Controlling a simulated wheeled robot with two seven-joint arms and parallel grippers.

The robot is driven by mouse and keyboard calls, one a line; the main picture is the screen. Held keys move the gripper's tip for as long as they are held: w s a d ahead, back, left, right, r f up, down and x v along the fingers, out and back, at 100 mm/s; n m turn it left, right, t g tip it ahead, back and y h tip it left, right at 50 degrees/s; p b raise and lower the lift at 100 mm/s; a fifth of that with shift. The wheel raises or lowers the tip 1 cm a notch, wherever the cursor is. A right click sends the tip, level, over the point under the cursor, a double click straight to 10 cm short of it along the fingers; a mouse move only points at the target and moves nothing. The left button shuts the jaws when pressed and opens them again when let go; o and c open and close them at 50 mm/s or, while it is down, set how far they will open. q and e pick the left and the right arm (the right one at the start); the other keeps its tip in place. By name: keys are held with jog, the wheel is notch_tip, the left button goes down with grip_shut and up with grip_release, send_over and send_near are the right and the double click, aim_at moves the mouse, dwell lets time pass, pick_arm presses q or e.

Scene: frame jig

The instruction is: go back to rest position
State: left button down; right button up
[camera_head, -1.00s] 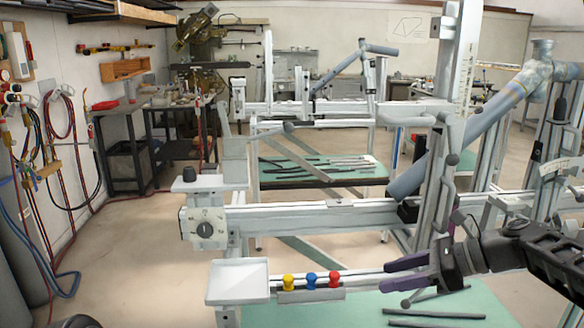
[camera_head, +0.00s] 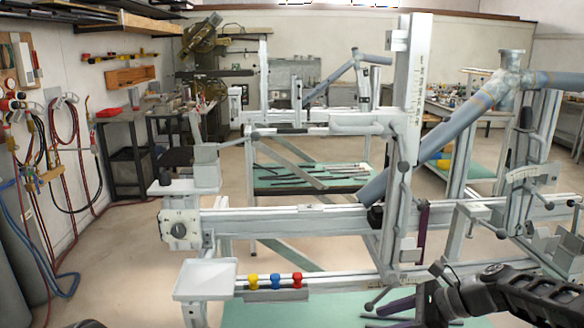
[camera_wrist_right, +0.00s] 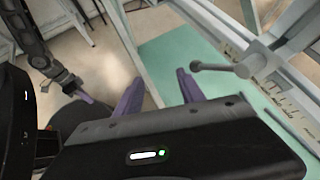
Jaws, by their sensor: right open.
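My right gripper (camera_head: 402,262) is at the lower right of the head view, beside the front jig's upright post, with purple fingers apart. In the right wrist view its two purple fingers (camera_wrist_right: 160,80) are spread with nothing between them. In that view my left gripper (camera_wrist_right: 80,92) shows as a dark arm end with a purple tip at the left; its jaws are too small and covered to read. The blue-grey bicycle frame (camera_head: 444,138) sits in the front jig (camera_head: 300,221), apart from my right gripper's body.
A white tray (camera_head: 206,278) and yellow, blue and red knobs (camera_head: 275,281) are on the jig's lower rail. A green-topped surface (camera_head: 262,312) lies below. In the wrist view a ball-ended lever (camera_wrist_right: 212,67) is close to the right fingers. Open floor lies left.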

jog(key=s+a+f+n+g+h+p, duration=0.15)
jog(key=s+a+f+n, duration=0.3)
jog(key=f, duration=0.55)
jog(key=s+a+f+n+g+h+p, duration=0.1)
jog(key=s+a+f+n+h+p, duration=0.3)
jog(key=f, duration=0.7)
jog(key=s+a+f+n, duration=0.2)
jog(key=s+f+n, duration=0.2)
jog(key=s, duration=0.6)
jog(key=s+a+f+n, duration=0.2)
jog(key=s+f+n, duration=0.2)
jog(key=s+n, duration=0.3)
jog(key=s+g, duration=0.1)
jog(key=s, duration=0.2)
jog(key=shift+s+a+f+p, duration=0.15)
jog(key=shift+a+f+p, duration=0.25)
